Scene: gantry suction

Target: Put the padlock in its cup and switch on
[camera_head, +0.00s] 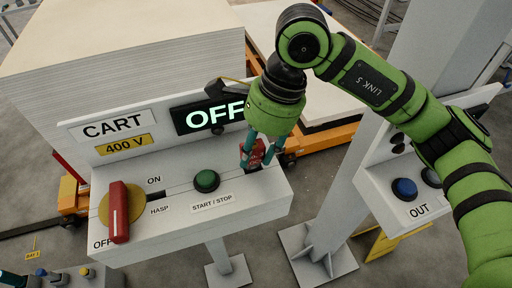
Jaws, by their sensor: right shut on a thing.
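My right gripper (256,158) is shut on the red padlock (257,148) at the right end of the cart control box (150,234). The fingers hide part of the padlock and any cup beneath it, so I cannot tell whether it is seated. The red switch handle (119,212) sits on a yellow disc (107,204) and points down to OFF. The hasp label is right of it. The green start/stop button (206,181) is in the middle. The display (207,115) reads OFF. A teal and black tip of my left gripper (12,279) shows at the lower left edge; its jaws are cut off.
A large pale stack (120,50) stands behind the box on an orange cart (320,137). A second panel with a blue button (404,189), marked OUT, is at the right by a grey post. A small button box (75,277) is lower left.

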